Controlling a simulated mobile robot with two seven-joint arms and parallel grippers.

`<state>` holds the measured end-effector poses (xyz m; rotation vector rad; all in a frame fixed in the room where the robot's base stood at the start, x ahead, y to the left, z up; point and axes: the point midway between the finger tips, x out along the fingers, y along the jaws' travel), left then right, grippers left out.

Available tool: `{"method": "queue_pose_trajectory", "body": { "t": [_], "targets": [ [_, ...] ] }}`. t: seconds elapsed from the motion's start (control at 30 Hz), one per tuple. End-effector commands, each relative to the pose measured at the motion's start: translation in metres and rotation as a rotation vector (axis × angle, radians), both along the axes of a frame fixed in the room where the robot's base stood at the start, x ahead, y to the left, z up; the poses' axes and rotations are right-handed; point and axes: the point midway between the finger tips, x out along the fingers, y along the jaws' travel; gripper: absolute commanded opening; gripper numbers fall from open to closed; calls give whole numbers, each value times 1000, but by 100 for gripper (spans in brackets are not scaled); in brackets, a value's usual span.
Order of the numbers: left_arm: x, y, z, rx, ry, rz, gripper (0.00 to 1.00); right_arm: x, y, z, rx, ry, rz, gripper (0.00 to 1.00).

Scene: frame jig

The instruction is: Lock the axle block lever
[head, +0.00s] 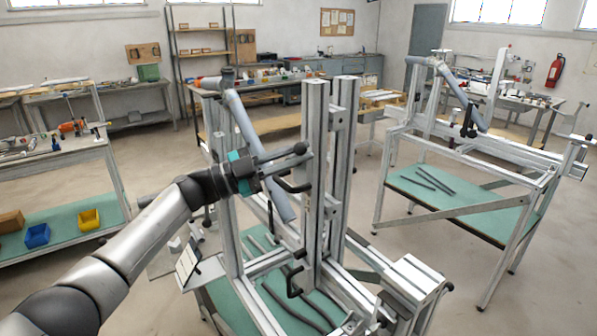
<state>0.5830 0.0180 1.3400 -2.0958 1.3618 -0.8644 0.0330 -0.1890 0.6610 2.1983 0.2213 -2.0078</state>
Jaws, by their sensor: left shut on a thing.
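My left gripper (281,170) reaches in from the left and is beside the tall aluminium uprights of the near frame jig (316,190). It is shut on a dark lever (294,187) at the upright; the small dark parts overlap there, so the exact grip is hard to see. A grey tube (246,130) slants down behind the gripper. Another dark handle (294,284) is lower on the same upright. I cannot make out the axle block clearly or tell whether its lever is locked. My right gripper is not in view.
Dark tubes (300,308) lie on the near jig's green lower shelf. A second frame jig (470,160) stands at the right. A workbench with a blue bin (37,236) and a yellow bin (89,220) is at the left. Open floor (345,215) lies between the jigs.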

Motion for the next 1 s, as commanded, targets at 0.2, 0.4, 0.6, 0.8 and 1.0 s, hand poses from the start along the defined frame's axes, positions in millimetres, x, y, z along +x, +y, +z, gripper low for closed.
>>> {"method": "queue_pose_trajectory", "body": {
  "t": [0.2,0.4,0.6,0.8,1.0],
  "targets": [
    [11,4,9,-125,170,-5,0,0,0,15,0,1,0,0],
    [18,8,13,-234,321,-5,0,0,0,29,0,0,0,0],
    [23,12,15,-329,450,-5,0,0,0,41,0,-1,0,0],
    [28,16,14,-398,546,-4,0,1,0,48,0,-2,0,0],
    [31,18,14,-439,602,-3,0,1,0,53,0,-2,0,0]
  ]
}}
